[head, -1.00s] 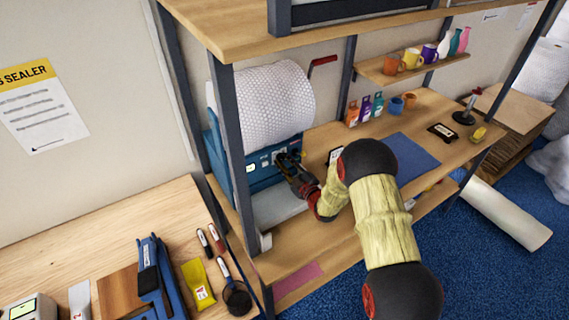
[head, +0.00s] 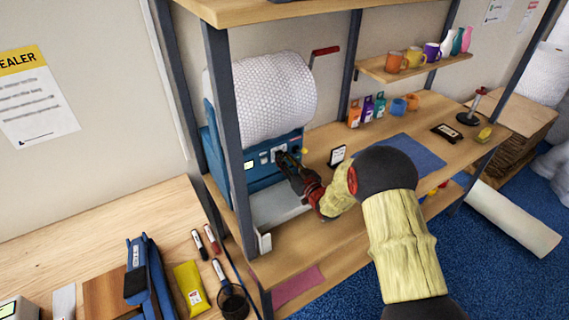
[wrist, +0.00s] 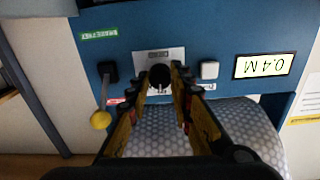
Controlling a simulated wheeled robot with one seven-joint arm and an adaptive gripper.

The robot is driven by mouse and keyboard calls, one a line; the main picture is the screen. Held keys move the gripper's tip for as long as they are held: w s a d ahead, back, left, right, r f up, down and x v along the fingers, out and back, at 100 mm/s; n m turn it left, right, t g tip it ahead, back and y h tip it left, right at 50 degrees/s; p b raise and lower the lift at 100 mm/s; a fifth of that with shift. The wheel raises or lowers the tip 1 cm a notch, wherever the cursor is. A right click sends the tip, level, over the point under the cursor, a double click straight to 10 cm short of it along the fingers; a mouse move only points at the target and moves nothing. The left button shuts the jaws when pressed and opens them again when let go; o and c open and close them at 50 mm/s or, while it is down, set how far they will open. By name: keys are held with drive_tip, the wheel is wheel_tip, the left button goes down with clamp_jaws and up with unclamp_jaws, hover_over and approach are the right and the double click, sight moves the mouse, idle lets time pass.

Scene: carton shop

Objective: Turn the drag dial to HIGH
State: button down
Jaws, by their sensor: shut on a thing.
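The drag dial (wrist: 160,78) is a dark round knob on a light plate on the blue machine front (wrist: 230,35). In the wrist view the panel appears upside down. My gripper (wrist: 161,72) has one fingertip on each side of the dial and is shut on it. In the head view my gripper (head: 280,156) reaches the machine's front panel and hides most of the dial. I cannot read the dial's setting marks or where its pointer stands.
A lit display (wrist: 263,66) reads 0.4 M, inverted, beside a white button (wrist: 209,70). A yellow-tipped lever (wrist: 100,119) stands close to my gripper. The bubble-wrap roll (head: 270,98) sits above the panel.

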drive_tip(key=m+b, duration=0.1)
drive_tip(key=m, duration=0.8)
drive_tip(key=shift+f+b, duration=0.15)
drive_tip(key=shift+b, duration=0.15)
drive_tip(key=shift+m, duration=0.3)
drive_tip(key=c, duration=1.6)
unclamp_jaws()
drive_tip(key=shift+o, duration=0.2)
drive_tip(key=v, duration=1.2)
